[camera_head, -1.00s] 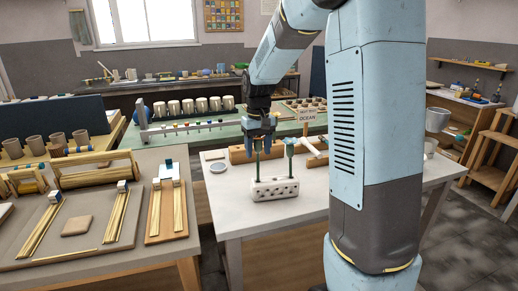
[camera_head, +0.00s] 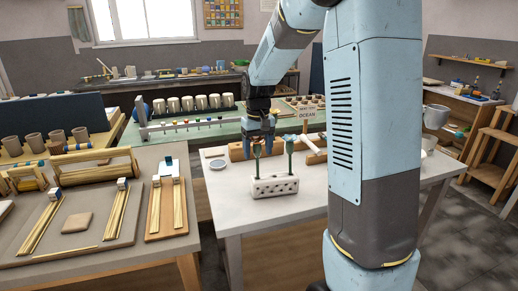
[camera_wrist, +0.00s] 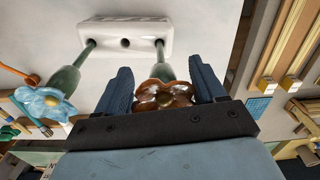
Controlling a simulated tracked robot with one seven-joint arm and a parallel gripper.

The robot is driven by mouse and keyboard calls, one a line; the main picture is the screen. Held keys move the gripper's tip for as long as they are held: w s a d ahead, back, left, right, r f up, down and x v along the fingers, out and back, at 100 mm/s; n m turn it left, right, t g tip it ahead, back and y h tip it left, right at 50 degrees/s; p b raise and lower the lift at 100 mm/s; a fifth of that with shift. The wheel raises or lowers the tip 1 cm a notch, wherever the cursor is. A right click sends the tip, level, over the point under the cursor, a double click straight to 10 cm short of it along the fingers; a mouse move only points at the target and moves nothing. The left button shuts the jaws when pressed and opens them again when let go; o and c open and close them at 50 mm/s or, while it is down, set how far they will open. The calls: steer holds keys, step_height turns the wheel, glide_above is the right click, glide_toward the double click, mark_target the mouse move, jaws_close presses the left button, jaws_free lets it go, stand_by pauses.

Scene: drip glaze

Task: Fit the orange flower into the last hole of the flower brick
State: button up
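The white flower brick (camera_head: 274,188) stands on the pale table; its top also shows in the wrist view (camera_wrist: 110,37). The orange flower (camera_wrist: 163,95) is between my gripper's two blue fingers (camera_wrist: 162,88), which stand apart on either side of its head. Its green stem (camera_head: 257,165) stands upright, and its lower end meets an end hole of the brick; how deep it sits cannot be told. The blue flower (camera_wrist: 45,104) stands at the other end hole, and its stem shows in the head view (camera_head: 289,158). The hole between them is empty.
The table in front of the brick is clear.

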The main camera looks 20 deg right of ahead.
steer(key=shift+o, duration=1)
steer(key=shift+r, duration=0.15)
step_height(320, 180, up, 12)
steer(key=shift+r, duration=0.25)
steer(key=s+m+t, duration=0.1)
steer(key=s+t, duration=0.4)
steer(key=s, duration=2.3)
steer(key=shift+d+t, duration=0.2)
steer(key=shift+t, duration=0.2)
